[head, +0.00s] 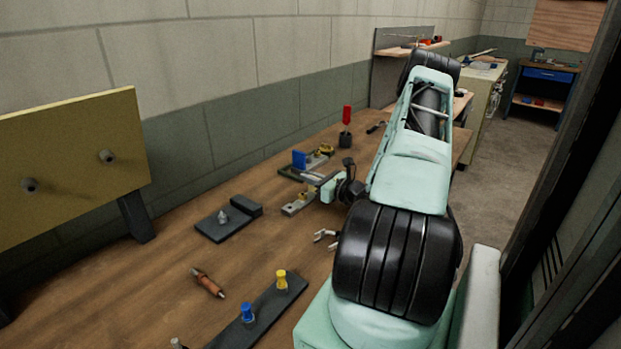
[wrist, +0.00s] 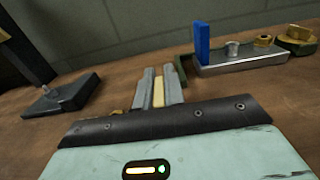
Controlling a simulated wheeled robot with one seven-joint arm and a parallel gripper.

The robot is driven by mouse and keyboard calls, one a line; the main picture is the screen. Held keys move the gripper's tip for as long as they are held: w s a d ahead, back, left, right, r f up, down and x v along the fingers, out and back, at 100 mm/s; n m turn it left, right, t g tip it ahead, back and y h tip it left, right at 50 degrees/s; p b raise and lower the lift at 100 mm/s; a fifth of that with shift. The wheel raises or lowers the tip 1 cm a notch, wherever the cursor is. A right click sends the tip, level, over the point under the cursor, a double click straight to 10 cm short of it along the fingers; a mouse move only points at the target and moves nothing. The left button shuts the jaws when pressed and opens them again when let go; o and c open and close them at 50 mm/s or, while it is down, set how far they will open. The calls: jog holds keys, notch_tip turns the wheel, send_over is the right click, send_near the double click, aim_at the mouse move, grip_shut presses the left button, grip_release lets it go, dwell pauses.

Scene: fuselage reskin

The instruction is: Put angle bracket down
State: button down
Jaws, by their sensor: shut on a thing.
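My gripper (head: 291,210) is at the middle of the workbench in the head view, its two grey fingers pointing left. In the wrist view my gripper (wrist: 158,72) is shut on a yellowish piece, which I take to be the angle bracket (wrist: 158,93); only a narrow strip shows between the fingers. The bracket also shows as a small gold patch by the fingers in the head view (head: 303,195). The rest of it is hidden by the fingers and hand. I cannot tell whether it touches the bench.
A grey fixture block (wrist: 255,58) with a blue upright (wrist: 202,42) stands just right of the fingers, a green piece (wrist: 181,69) at its near end. A dark plate with a cone (head: 224,222) lies left. An orange-brown tool (head: 208,283) lies nearer. Bare wood lies between.

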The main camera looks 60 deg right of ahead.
jog(key=c, duration=1.5)
grip_release()
jog(key=shift+f, duration=0.1)
jog(key=s, duration=0.4)
jog(key=s+a+b, duration=0.1)
jog(key=s, duration=0.3)
jog(key=s+b, duration=0.1)
jog(key=s, duration=0.3)
jog(key=shift+a, duration=0.15)
